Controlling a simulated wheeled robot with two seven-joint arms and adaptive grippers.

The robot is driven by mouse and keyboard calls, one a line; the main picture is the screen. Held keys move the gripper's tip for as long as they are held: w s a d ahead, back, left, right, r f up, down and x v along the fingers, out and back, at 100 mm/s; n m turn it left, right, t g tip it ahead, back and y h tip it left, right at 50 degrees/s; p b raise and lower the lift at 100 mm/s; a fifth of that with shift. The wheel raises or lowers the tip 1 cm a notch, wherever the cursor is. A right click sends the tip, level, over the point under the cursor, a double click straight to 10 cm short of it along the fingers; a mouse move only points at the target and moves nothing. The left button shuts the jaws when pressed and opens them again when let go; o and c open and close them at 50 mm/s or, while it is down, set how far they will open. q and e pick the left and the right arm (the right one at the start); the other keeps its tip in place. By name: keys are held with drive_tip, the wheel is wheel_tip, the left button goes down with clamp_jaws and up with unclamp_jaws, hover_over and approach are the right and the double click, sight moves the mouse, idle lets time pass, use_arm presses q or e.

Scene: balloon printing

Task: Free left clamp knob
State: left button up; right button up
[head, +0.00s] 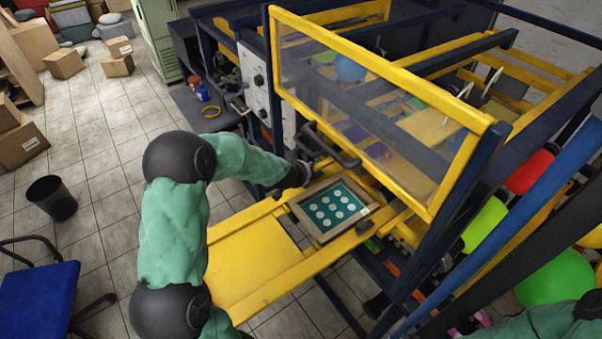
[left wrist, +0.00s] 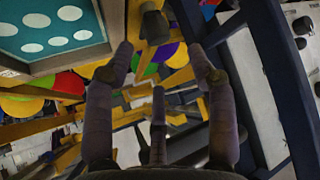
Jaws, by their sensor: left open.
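The printing screen (head: 330,209), a wooden frame with a teal panel and white dots, lies on the yellow machine. Its corner also shows at upper left in the left wrist view (left wrist: 90,60). A dark knob (left wrist: 155,26), which looks like the clamp knob, stands beside the frame, just beyond my fingertips. In the head view my arm and gripper may hide that knob. My right gripper is out of view.
A clear panel in a yellow frame (head: 480,115) slants up close behind my left gripper. Another dark knob (head: 363,227) is at the screen's near right. Balloons (head: 485,222) lie at the right. A white control panel (head: 257,85) is farther back.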

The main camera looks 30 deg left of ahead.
use_arm(q)
drive_tip(key=v, duration=0.4)
drive_tip(key=shift+s+r, duration=0.2)
drive_tip(key=shift+f, duration=0.1)
idle(0.4)
